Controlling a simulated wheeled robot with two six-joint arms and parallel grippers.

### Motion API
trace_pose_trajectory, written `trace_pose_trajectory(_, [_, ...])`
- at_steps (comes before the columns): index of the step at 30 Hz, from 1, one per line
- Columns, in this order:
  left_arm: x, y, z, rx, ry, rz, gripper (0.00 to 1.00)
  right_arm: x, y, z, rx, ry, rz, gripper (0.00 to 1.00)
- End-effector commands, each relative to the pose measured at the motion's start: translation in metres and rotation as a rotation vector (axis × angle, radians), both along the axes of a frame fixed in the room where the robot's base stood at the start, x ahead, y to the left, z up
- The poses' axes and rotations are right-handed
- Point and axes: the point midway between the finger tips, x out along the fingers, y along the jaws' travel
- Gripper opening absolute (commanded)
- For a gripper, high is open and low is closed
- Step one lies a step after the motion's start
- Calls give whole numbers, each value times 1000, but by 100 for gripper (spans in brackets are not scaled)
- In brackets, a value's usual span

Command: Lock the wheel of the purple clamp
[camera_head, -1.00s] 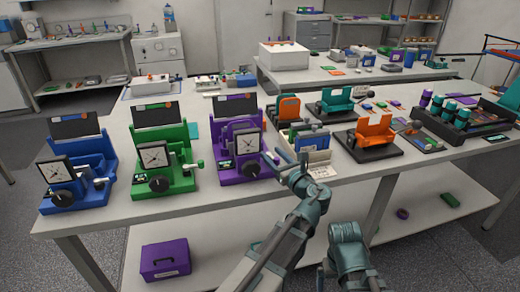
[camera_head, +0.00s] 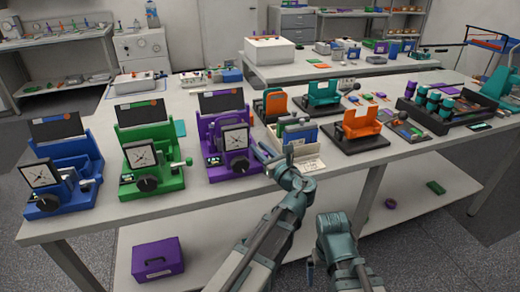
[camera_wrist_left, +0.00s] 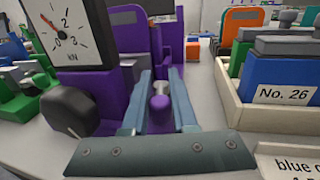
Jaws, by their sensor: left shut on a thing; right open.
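The purple clamp (camera_head: 217,171) stands on the table as the rightmost of three similar clamps. It has a white dial, a dark screen behind it and a black wheel (camera_head: 240,165) at the front. In the left wrist view the black wheel (camera_wrist_left: 72,110) is left of my fingers. My left gripper (camera_head: 264,150) is at the clamp's right side. Its fingers (camera_wrist_left: 160,88) are shut on the clamp's purple lever (camera_wrist_left: 160,92), whose rounded end shows between them. My right gripper (camera_head: 313,262) is low in front of the table, open and away from the clamp; its fingers are hard to make out.
The green clamp (camera_head: 130,158) and blue clamp (camera_head: 75,158) stand to the left. A beige box (camera_head: 305,164) with boards and a card is close to the right of my left gripper. An orange fixture (camera_head: 362,122) stands further right. The table's front edge is below.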

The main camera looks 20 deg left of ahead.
Motion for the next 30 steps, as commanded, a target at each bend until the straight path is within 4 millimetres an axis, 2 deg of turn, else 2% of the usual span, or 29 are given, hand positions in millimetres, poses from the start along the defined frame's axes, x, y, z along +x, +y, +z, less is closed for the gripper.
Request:
trace_pose_trajectory(3, [-5,4,0,1,-1,-79,0,0,0,0,0,0,0,98])
trace_pose_trajectory(10, [-4,4,0,1,-1,-209,0,0,0,0,0,0,0,98])
trace_pose_trajectory(22, [-3,3,0,0,0,-235,0,0,0,0,0,0,0,98])
trace_pose_trajectory(23, [-3,3,0,0,0,-235,31,0,0,0,0,0,0,98])
trace_pose_trajectory(24, [-3,3,0,0,0,-235,39,0,0,0,0,0,0,98])
trace_pose_trajectory(27, [-3,3,0,0,0,-235,56,0,0,0,0,0,0,98])
trace_pose_trajectory(30, [-3,3,0,0,0,-234,56,0,0,0,0,0,0,98])
